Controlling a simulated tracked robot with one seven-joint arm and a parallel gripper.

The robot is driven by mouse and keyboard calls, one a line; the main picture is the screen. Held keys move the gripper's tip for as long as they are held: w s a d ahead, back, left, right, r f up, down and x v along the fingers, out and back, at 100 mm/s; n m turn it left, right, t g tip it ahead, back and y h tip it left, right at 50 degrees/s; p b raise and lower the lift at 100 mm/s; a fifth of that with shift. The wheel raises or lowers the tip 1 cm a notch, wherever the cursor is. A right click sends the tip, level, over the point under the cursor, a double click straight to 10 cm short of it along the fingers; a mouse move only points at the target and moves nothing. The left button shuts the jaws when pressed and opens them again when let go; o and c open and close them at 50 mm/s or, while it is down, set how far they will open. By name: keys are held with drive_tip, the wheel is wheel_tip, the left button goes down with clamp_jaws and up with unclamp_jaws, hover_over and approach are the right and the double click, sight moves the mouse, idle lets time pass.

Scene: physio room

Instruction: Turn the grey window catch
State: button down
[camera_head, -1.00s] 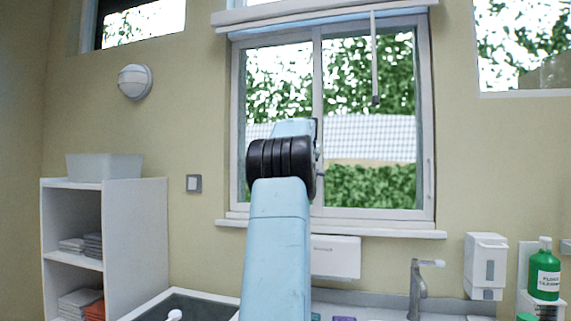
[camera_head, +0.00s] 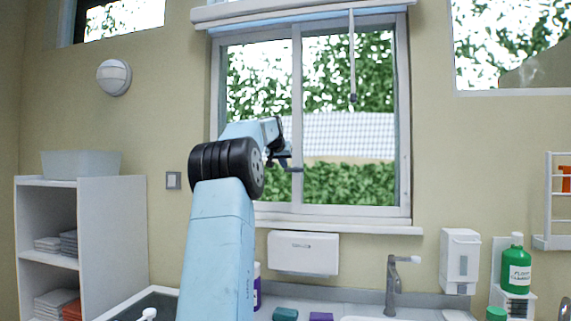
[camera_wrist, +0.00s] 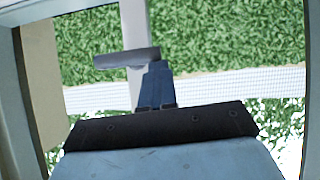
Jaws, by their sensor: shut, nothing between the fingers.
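The grey window catch (camera_wrist: 120,59) shows in the wrist view as a flat bar lying nearly level across the pale middle upright of the window. My gripper (camera_wrist: 155,66) is shut and empty, its dark blue fingers close together. The fingertips overlap the right end of the catch in this view; I cannot tell whether they touch it. In the head view, my gripper (camera_head: 285,155) is in front of the window's middle upright. The catch (camera_head: 294,169) shows there as a small dark bar just below the fingers, partly hidden by them.
The window (camera_head: 349,208) has a sill (camera_head: 340,228) below it, and a blind wand (camera_head: 352,60) hangs at its right half. A white dispenser box (camera_head: 303,253), a tap (camera_head: 393,283) and a green bottle (camera_head: 516,268) stand lower down. A white shelf unit (camera_head: 113,235) is at left.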

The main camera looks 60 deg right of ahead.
drive_tip(key=shift+w+f, duration=0.1)
drive_tip(key=d+r+v, duration=0.1)
drive_tip(key=r+v, duration=0.1)
drive_tip(key=v, duration=1.1)
drive_tip(key=shift+d+r, duration=0.15)
drive_tip(key=shift+d, duration=0.2)
drive_tip(key=shift+w, duration=0.15)
